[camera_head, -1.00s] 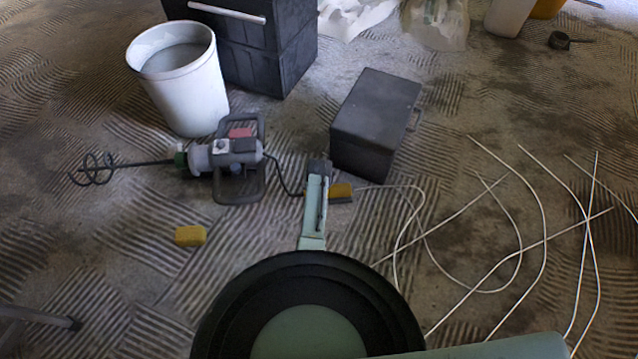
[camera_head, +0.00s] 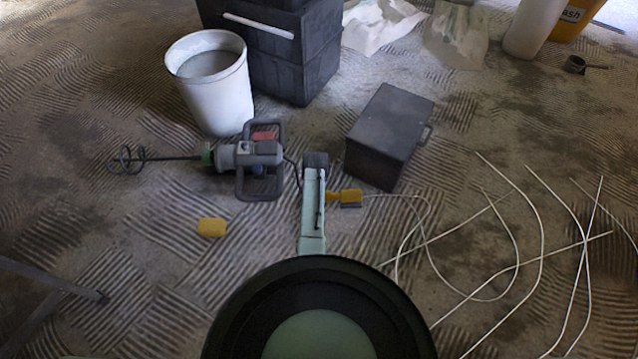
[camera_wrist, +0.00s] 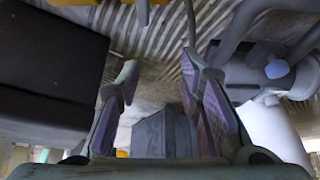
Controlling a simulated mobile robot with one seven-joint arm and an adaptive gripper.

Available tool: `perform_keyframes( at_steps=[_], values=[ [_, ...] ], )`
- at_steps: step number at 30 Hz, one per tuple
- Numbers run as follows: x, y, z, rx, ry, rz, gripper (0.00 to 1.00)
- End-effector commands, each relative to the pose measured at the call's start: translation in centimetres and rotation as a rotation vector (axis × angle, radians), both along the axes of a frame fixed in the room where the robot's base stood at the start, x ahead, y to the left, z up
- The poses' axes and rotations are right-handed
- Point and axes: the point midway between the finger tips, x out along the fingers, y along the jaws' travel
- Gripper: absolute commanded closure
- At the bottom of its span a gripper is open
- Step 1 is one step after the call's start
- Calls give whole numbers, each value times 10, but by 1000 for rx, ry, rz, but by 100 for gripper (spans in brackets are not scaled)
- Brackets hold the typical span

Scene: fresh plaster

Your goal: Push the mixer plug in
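The grey mixer (camera_head: 258,160) lies on its side on the floor, its whisk pointing left; part of it also shows at the right of the wrist view (camera_wrist: 270,75). Its dark cord (camera_head: 298,178) runs right and disappears behind my arm. A yellow connector (camera_head: 345,197) with a white cable lies just right of my arm. My gripper (camera_head: 315,160) points down between the mixer and the grey box. In the wrist view its fingers (camera_wrist: 158,72) are apart, with only floor and a distant box between them. The plug cannot be made out clearly.
A dark grey box (camera_head: 390,135) stands close on the right. A white bucket (camera_head: 215,90) and a large black case (camera_head: 295,65) stand behind. A yellow block (camera_head: 212,228) lies at front left. White cable loops (camera_head: 520,220) spread over the floor at right.

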Motion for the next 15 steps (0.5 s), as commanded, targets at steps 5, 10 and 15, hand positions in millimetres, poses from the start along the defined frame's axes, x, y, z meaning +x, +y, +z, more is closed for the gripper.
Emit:
perform_keyframes(
  at_steps=[5,10,15],
  values=[
    [21,17,27,2,-73,25,67],
    [37,32,52,6,-138,47,67],
    [52,49,77,11,-200,70,67]
  ],
)
